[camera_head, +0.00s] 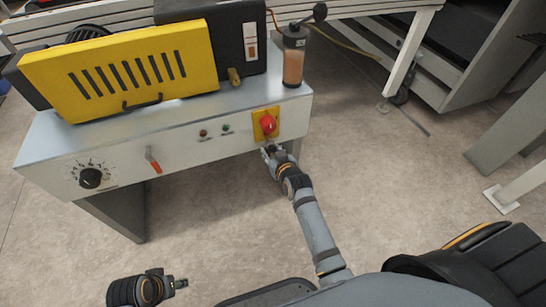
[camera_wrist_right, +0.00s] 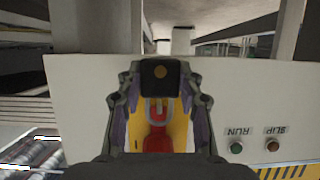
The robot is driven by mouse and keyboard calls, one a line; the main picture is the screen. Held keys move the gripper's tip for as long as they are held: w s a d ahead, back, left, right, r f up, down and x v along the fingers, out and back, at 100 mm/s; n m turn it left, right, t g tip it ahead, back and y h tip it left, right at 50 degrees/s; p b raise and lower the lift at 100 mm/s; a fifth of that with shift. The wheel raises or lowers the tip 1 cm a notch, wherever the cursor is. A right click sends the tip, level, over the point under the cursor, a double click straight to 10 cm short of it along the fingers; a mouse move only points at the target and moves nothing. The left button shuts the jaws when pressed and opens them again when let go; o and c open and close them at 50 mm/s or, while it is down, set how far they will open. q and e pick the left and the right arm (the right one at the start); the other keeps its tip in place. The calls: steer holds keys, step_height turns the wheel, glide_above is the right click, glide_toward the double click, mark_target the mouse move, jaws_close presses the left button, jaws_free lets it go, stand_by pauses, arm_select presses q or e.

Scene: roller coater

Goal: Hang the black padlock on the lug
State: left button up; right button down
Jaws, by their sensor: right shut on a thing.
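The black padlock (camera_wrist_right: 160,73) is between the fingers of my right gripper (camera_wrist_right: 160,85), its grey shackle (camera_wrist_right: 150,108) pointing toward the red switch. In the head view my right gripper (camera_head: 270,150) is just below the yellow plate (camera_head: 257,131) with the red rotary switch (camera_head: 268,124) on the machine's front panel. In the wrist view the switch (camera_wrist_right: 157,143) and yellow plate (camera_wrist_right: 178,128) lie beyond the shackle. I cannot make out the lug, or whether the shackle touches anything. My left gripper (camera_head: 178,283) is low at the bottom left, away from the machine; its fingers are unclear.
The front panel (camera_head: 220,149) also carries a black dial (camera_head: 91,178), a red-handled lever (camera_head: 153,160) and two small buttons. Open floor lies below and to the right.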

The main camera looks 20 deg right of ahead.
steer(key=shift+w+f+b, duration=0.1)
steer(key=shift+w+b, duration=0.3)
steer(key=shift+w+f, duration=0.15)
steer(key=shift+w, duration=0.3)
arm_select(q)
steer(key=shift+d+f, duration=0.15)
steer(key=shift+f, duration=0.25)
arm_select(e)
steer(key=c, duration=1.1)
jaws_free()
steer(key=shift+w+f, duration=0.1)
steer(key=o, duration=0.3)
steer(key=shift+w+f, duration=0.2)
steer(key=shift+f, duration=0.05)
arm_select(q)
steer(key=shift+w+f, duration=0.1)
steer(key=shift+w, duration=0.1)
arm_select(e)
steer(key=shift+s, duration=0.1)
